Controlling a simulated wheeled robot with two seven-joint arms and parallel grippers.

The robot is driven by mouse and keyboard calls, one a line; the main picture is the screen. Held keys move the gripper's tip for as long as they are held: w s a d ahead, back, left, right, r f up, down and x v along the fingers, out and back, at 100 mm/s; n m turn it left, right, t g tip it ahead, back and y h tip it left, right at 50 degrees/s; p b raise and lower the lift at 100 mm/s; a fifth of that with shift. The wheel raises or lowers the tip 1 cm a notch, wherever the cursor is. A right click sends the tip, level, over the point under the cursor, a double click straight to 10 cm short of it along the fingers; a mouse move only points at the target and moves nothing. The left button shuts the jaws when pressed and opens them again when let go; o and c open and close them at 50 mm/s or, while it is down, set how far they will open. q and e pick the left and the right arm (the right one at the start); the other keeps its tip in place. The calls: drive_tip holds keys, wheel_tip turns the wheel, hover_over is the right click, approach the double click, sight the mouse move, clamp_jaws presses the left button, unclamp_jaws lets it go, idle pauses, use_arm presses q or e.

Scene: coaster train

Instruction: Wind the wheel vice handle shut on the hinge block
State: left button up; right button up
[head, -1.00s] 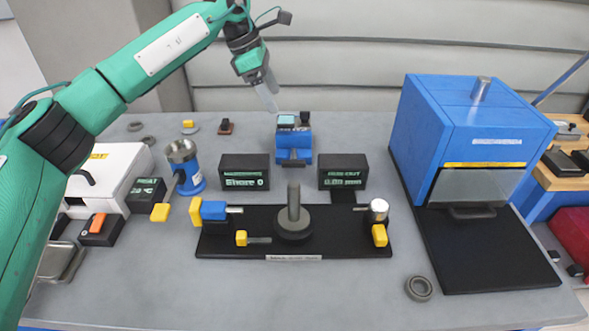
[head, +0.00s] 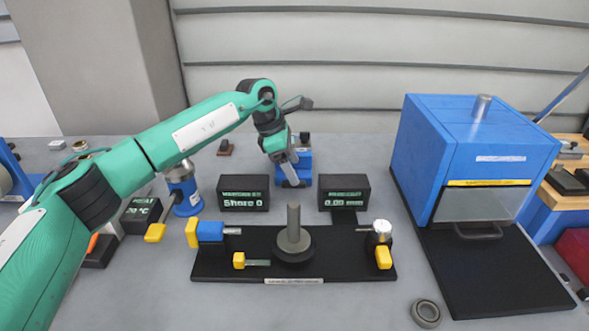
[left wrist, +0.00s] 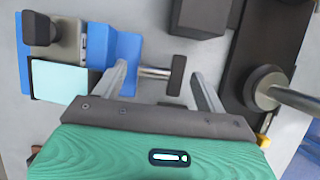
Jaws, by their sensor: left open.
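The blue vice (head: 306,168) stands at the back middle of the table, partly hidden by my left gripper in the head view. In the left wrist view its blue body (left wrist: 128,48) has a metal screw shaft (left wrist: 155,73) ending in a dark bar handle (left wrist: 177,76). A grey block (left wrist: 70,42) with a dark knob lies at the vice beside a pale cyan plate (left wrist: 60,80); I cannot tell whether this is the hinge block. My left gripper (head: 292,172) is open, with its fingers (left wrist: 160,78) on either side of the shaft and handle. No grip shows. My right gripper is not in view.
Two black displays (head: 244,193) (head: 344,192) stand either side in front of the vice. A black base (head: 340,268) with an upright post (head: 293,225) lies nearer. A blue press-like box (head: 470,150) stands right. A grey ring (head: 425,313) lies at front right.

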use_arm(q)
drive_tip(key=shift+x, duration=1)
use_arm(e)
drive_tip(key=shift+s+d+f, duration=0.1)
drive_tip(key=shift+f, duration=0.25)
use_arm(q)
drive_tip(key=c, duration=0.7)
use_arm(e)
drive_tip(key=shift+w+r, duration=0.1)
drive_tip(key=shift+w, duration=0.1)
use_arm(q)
drive_tip(key=shift+d, duration=0.15)
drive_tip(key=shift+y, duration=0.4)
drive_tip(key=y, duration=0.1)
drive_tip(key=y+p, duration=0.1)
drive_tip(key=shift+d+y, duration=0.35)
drive_tip(key=shift+y, duration=0.05)
drive_tip(key=shift+d+f+y, duration=0.2)
drive_tip(key=shift+y, duration=1)
drive_tip(key=shift+y+p, duration=0.3)
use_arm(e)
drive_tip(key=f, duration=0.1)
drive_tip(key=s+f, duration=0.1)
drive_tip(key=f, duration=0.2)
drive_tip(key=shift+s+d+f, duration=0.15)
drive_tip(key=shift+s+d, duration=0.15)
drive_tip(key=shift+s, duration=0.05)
